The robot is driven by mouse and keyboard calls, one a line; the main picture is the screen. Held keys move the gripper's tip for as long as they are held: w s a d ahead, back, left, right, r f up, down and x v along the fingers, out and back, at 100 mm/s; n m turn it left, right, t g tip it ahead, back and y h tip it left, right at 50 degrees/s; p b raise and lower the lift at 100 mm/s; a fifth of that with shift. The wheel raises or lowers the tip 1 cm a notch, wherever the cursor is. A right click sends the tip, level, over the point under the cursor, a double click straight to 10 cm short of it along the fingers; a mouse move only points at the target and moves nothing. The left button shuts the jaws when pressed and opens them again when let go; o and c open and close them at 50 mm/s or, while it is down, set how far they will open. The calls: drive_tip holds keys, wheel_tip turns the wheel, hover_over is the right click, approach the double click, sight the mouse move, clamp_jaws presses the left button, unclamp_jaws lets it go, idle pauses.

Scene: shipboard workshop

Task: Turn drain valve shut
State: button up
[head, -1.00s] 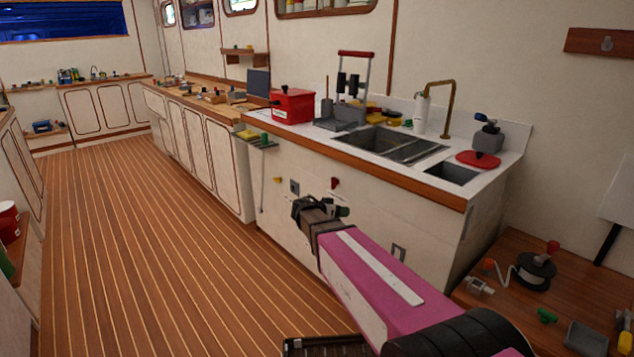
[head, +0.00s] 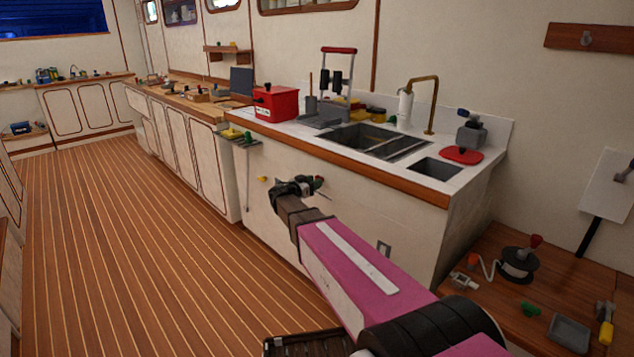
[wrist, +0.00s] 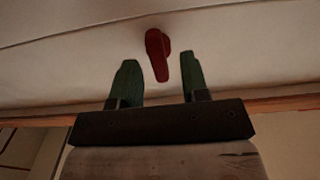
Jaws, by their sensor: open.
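A red valve handle (wrist: 157,52) sticks out from the pale cabinet front in the wrist view. My gripper (wrist: 158,82) is open, its two green fingers pointing at the handle. The handle shows between the fingertips, closer to the right one; I cannot tell how deep it lies between them. No contact shows. In the head view my gripper (head: 300,186) is in front of the cabinet below the sink counter, and only a bit of the red handle (head: 320,180) shows behind it. My gripper hides the rest.
A small yellow fitting (head: 262,179) is on the same cabinet front, left of my gripper. The counter (head: 330,150) with its sinks overhangs above. A side bench (head: 545,290) with a reel and small parts stands at right. The plank floor at left is clear.

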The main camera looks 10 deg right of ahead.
drive_tip(key=shift+x, duration=1.15)
drive_tip(key=c, duration=0.7)
